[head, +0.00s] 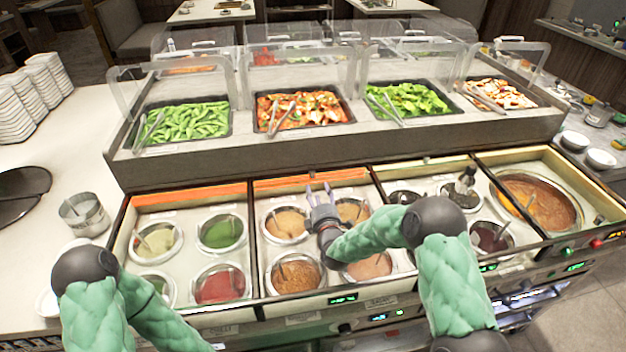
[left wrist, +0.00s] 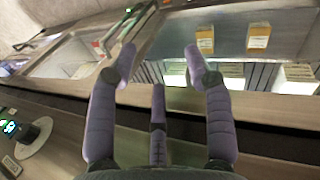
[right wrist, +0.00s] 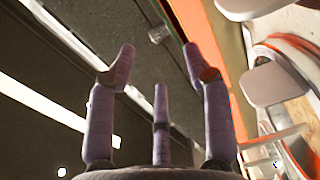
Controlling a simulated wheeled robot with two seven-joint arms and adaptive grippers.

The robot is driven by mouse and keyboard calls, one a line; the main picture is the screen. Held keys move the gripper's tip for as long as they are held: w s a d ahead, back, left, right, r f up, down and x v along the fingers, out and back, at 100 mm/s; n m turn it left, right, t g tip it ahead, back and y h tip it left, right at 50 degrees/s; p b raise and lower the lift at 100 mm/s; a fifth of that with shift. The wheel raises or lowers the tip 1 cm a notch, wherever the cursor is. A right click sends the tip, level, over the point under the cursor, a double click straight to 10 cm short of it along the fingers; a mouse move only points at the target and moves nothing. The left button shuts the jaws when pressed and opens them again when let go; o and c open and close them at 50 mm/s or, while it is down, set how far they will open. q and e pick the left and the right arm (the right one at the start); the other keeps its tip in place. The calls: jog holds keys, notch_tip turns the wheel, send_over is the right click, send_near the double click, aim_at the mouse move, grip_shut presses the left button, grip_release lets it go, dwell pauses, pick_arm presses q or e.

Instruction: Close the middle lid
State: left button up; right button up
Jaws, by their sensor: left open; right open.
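The counter of sauce wells has several bays side by side. An orange strip (head: 275,188) runs along the back of the second bay, perhaps the edge of an open lid. Another orange strip (head: 180,195) backs the left bay. I cannot tell which part is the middle lid. My right gripper (head: 320,188) is open and empty above the second bay, fingers pointing to its back edge. In the right wrist view an orange band (right wrist: 203,40) passes beside the right finger. My left gripper (left wrist: 157,58) is open and empty in the left wrist view; the head view shows only its arm.
Sauce pots, including a red one (head: 220,286), sit in the open bays. Behind rises a food bar wall (head: 330,148) with trays and clear covers (head: 300,72). A metal cup (head: 84,215) stands at the left; a brown soup pot (head: 540,203) is at the right.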

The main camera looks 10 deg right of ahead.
aim_at(313, 176)
jog(key=w+b, duration=0.2)
jog(key=w, duration=0.6)
jog(key=shift+w, duration=0.35)
grip_shut()
jog(key=shift+s, duration=0.1)
